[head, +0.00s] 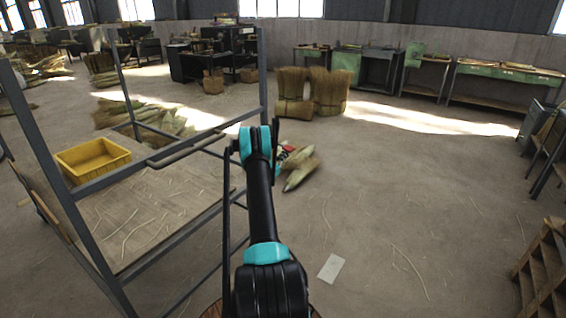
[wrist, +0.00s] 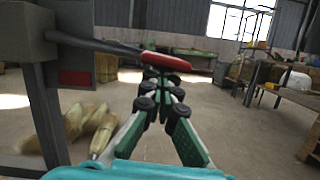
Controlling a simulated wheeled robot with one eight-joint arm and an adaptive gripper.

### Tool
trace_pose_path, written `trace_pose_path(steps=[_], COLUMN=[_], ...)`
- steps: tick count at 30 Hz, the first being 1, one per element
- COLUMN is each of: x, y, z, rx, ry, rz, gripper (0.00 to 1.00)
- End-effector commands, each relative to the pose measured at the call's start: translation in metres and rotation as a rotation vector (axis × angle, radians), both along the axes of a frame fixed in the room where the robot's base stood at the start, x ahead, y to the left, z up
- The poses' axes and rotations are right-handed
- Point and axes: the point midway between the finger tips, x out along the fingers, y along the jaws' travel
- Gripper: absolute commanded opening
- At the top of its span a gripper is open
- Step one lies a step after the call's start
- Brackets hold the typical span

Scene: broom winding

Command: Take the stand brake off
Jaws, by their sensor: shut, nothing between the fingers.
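A dark lever with a red grip (wrist: 166,61) reaches across the upper middle of the wrist view from a grey metal post (wrist: 38,85) at the left. I take this lever to be the stand brake. My gripper (wrist: 161,75) is shut and empty, with its fingertips close to the red grip, just below it in the picture. I cannot tell whether they touch. In the head view my arm hides most of the gripper, and only a small red patch (head: 288,148) shows just right of the arm's end.
A grey metal frame with a wooden lower deck (head: 150,215) and a yellow crate (head: 92,160) stands at the left. Straw bundles (head: 330,90) stand farther back, and others lie on the floor beyond my arm. A wooden rack (head: 545,265) is at the right. The floor between is mostly free.

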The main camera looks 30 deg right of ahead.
Motion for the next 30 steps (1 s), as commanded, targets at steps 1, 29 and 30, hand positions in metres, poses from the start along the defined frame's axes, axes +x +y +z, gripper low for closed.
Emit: trace_pose_path(steps=[1, 29, 30], x=[-0.002, 0.001, 0.001], y=[-0.006, -0.009, -0.009], z=[0.007, 0.079, 0.08], rx=[-0.017, -0.18, -0.18], ry=[0.039, 0.434, 0.434], rz=[-0.003, 0.0, 0.0], gripper=[0.0, 0.0, 0.0])
